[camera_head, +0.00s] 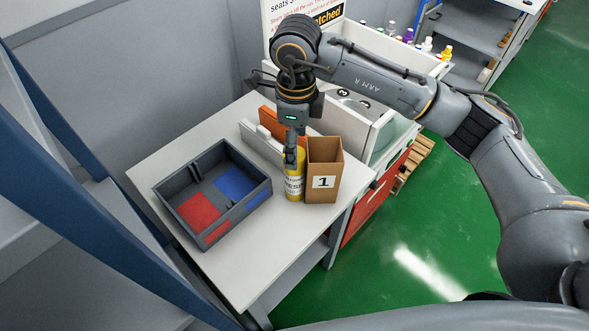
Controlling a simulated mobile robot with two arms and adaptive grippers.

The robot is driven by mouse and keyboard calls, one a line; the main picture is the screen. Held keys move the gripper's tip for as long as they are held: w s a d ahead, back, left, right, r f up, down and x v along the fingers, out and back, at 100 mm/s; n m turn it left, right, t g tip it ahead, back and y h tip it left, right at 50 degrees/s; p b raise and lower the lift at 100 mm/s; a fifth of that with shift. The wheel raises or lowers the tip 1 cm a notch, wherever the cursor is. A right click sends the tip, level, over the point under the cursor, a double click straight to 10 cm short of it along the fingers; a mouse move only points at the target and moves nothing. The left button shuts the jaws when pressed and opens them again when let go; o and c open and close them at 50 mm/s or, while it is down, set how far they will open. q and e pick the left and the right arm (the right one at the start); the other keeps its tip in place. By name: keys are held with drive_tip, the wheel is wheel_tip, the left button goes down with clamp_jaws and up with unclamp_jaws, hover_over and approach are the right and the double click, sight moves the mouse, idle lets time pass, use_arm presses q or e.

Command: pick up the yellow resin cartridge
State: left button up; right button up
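The yellow resin cartridge (294,186) stands upright on the white table, with a pale label carrying dark letters on its side. My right gripper (291,155) reaches down from above, with its fingers at the cartridge's upper part. The fingers overlap the cartridge top and hide part of it. From this angle I cannot tell whether they are closed on it or only placed around it. My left gripper is not in view.
A brown cardboard box (324,155) marked 1 stands close to the cartridge's right side. A dark divided tray (258,199) with red and blue floor patches sits to the left. Orange and pale panels (263,147) stand behind. The table's front (254,285) is clear.

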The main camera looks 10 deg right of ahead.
sight(295, 176)
drive_tip(key=f, duration=0.2)
drive_tip(key=shift+w+f, duration=0.25)
drive_tip(key=shift+f, duration=0.1)
drive_tip(key=shift+w+f+p, duration=0.15)
drive_tip(key=shift+f+p, duration=0.75)
drive_tip(key=f, duration=0.1)
drive_tip(key=f+p, duration=0.1)
drive_tip(key=f, duration=0.1)
drive_tip(key=shift+w+d+f, duration=0.15)
drive_tip(key=shift+w+f, duration=0.1)
drive_tip(key=shift+f, duration=0.35)
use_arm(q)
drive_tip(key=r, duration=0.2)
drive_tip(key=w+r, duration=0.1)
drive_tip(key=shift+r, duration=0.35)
use_arm(e)
drive_tip(key=c, duration=1.6)
